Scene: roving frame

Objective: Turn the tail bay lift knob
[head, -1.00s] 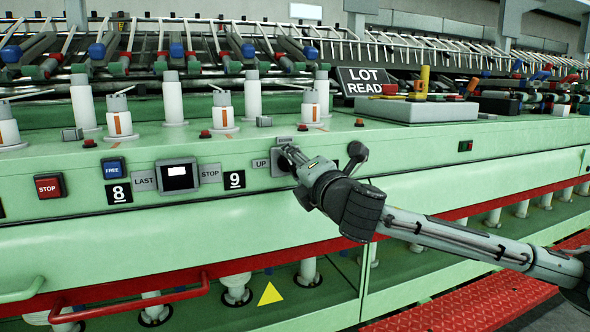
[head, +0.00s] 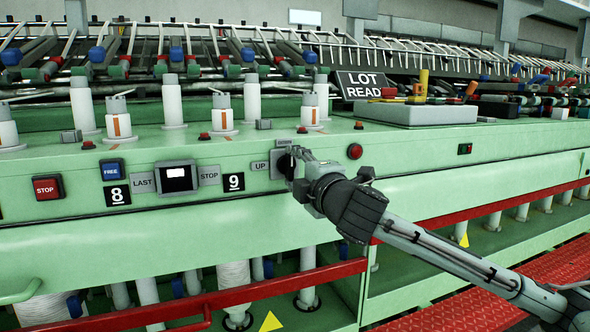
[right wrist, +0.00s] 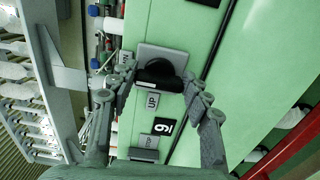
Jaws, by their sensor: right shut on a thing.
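The lift knob (head: 282,166) is dark and sits on a grey plate right of the "UP" label (head: 260,166) on the green machine front. My right gripper (head: 292,158) is at the knob and covers part of it. In the right wrist view, the black knob (right wrist: 160,74) is between the two fingers of my right gripper (right wrist: 160,86), which is closed on it. The "UP" label (right wrist: 152,100) and the "9" plate (right wrist: 163,126) show there too. My left gripper is not in view.
A red STOP button (head: 47,187) and a blue FREE button (head: 112,169) are further left. Below, a red rail (head: 320,273) crosses in front of bobbins. A "LOT READ" sign (head: 375,84) stands on top.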

